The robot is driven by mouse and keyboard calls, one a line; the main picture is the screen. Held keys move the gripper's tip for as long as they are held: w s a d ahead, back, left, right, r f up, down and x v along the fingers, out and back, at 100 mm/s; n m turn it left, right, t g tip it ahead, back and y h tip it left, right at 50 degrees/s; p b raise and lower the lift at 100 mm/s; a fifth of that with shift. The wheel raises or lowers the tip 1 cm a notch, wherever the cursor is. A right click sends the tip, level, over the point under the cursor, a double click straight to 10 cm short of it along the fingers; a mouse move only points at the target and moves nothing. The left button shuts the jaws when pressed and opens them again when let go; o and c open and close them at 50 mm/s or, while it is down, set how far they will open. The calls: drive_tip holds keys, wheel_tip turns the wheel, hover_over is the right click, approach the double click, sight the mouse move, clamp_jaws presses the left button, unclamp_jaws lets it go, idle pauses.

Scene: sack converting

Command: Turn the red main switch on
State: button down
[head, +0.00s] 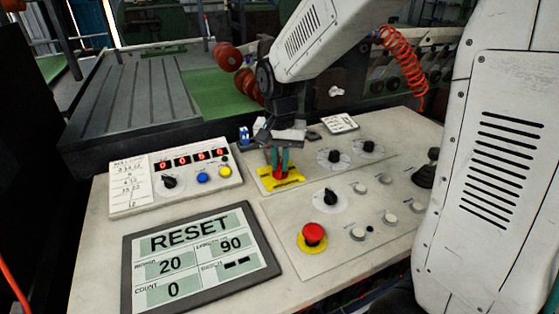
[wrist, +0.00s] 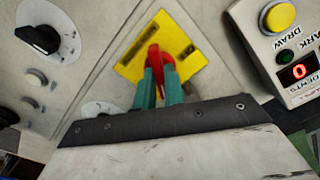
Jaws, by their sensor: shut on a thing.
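The red main switch (head: 281,175) sits on a yellow plate (head: 293,184) on the control desk. In the wrist view the red handle (wrist: 153,53) stands out from its yellow plate (wrist: 188,46), with dark markings beside it. My gripper (head: 279,165) points down over the switch. Its teal fingers (wrist: 160,72) are shut on the red handle, one on each side. The fingers hide part of the handle, and I cannot read its marked positions.
A red emergency button (head: 313,234) on a yellow base and a black knob (head: 330,197) stand in front. A counter box (head: 205,187) with red digits is at left. A screen (head: 200,255) reads RESET. Black knobs (head: 334,156) lie behind to the right.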

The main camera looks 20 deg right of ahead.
sight(280, 164)
drive_tip(key=shift+m, duration=1.1)
drive_tip(key=c, duration=1.5)
unclamp_jaws()
wheel_tip(280, 164, up, 8)
drive_tip(key=shift+f, duration=0.1)
